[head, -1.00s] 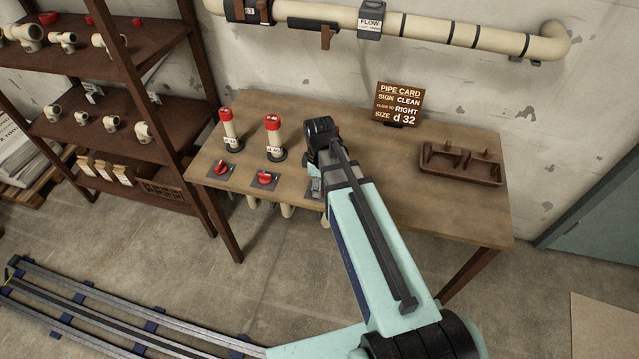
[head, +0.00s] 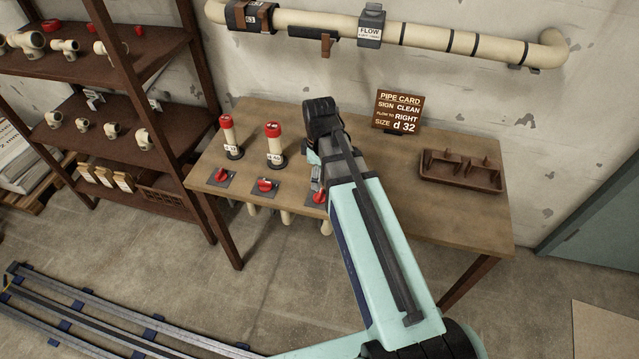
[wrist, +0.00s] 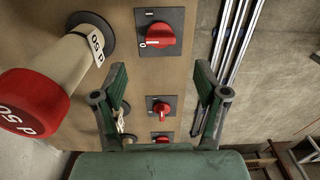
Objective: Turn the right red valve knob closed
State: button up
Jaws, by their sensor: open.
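The right red valve knob (head: 319,197) sits on a dark plate near the front edge of the table, partly hidden by my arm in the head view. In the wrist view the near, largest red knob (wrist: 155,36) appears to be the same one. Its handle lies across the picture, with a white line near the "0" mark. My gripper (wrist: 161,75) is open and empty, with its green fingers wide apart. It is apart from the knob, which lies beyond the fingertips in the wrist view. In the head view my gripper (head: 315,174) is largely hidden by my arm.
The middle red knob (head: 265,185) and left red knob (head: 220,175) stand in the same row. Red-capped pipes (head: 274,143) rise behind the knobs; one labelled d 50 (wrist: 72,60) is close by my left finger. A brown tray (head: 460,172) and pipe card (head: 398,111) are at right.

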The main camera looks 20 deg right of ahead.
jog(key=shift+r, duration=1.9)
